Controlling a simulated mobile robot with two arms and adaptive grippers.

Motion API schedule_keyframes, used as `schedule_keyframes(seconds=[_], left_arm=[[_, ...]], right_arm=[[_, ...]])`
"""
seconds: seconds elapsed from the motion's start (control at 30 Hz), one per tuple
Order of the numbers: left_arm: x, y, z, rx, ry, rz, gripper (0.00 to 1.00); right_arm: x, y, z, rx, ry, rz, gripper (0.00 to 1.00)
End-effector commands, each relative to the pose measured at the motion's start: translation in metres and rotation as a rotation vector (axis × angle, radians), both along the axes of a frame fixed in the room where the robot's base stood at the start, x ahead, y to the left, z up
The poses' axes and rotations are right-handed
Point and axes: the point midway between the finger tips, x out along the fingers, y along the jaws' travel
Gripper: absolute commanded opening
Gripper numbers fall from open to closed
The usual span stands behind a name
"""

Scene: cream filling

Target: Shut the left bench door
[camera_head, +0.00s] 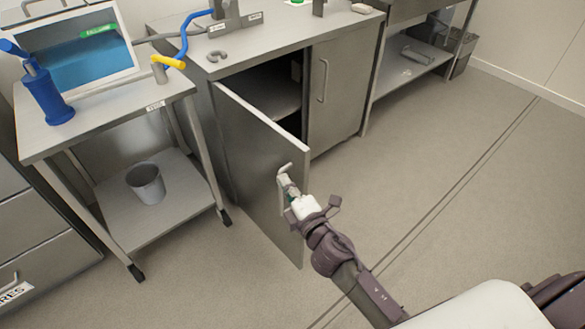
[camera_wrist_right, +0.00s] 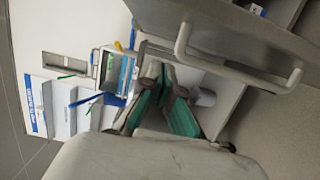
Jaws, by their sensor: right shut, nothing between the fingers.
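The left bench door (camera_head: 255,165) is a grey metal panel. It stands wide open, swung out from the bench, and the dark inside shows behind it. Its bar handle (camera_head: 285,167) is near the free edge; in the right wrist view the handle (camera_wrist_right: 238,72) runs across the upper right. My right gripper (camera_head: 288,188) is at the handle on the door's outer side, with its fingers shut and empty. Its teal finger pads (camera_wrist_right: 165,88) show below and left of the handle in the wrist view. I cannot tell whether they touch the door. My left gripper is not in view.
The bench's right door (camera_head: 335,90) is shut. A steel trolley (camera_head: 60,140) with a blue tool and a screen stands left of the open door, with a grey bucket (camera_head: 146,183) on its lower shelf. The floor (camera_head: 440,150) to the right is clear.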

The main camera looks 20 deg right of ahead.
Motion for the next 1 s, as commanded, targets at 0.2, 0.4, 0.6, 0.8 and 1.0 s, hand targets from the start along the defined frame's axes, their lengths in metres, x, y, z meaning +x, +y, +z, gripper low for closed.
schedule_keyframes(seconds=[0.2, 0.4, 0.6, 0.8, 1.0], left_arm=[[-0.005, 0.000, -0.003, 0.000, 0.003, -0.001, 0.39], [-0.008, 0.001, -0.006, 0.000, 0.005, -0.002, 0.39], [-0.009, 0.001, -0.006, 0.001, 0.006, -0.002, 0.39], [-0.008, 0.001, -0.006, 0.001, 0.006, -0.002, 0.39], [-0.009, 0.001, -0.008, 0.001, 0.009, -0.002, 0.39]], right_arm=[[0.031, -0.012, -0.001, -0.003, 0.002, -0.002, 0.00], [0.038, -0.030, 0.000, 0.000, 0.001, 0.000, 0.00], [0.040, -0.034, -0.001, 0.002, 0.002, 0.000, 0.00], [0.040, -0.034, -0.001, 0.002, 0.001, 0.000, 0.00], [0.041, -0.040, -0.001, -0.001, 0.001, 0.013, 0.00]])
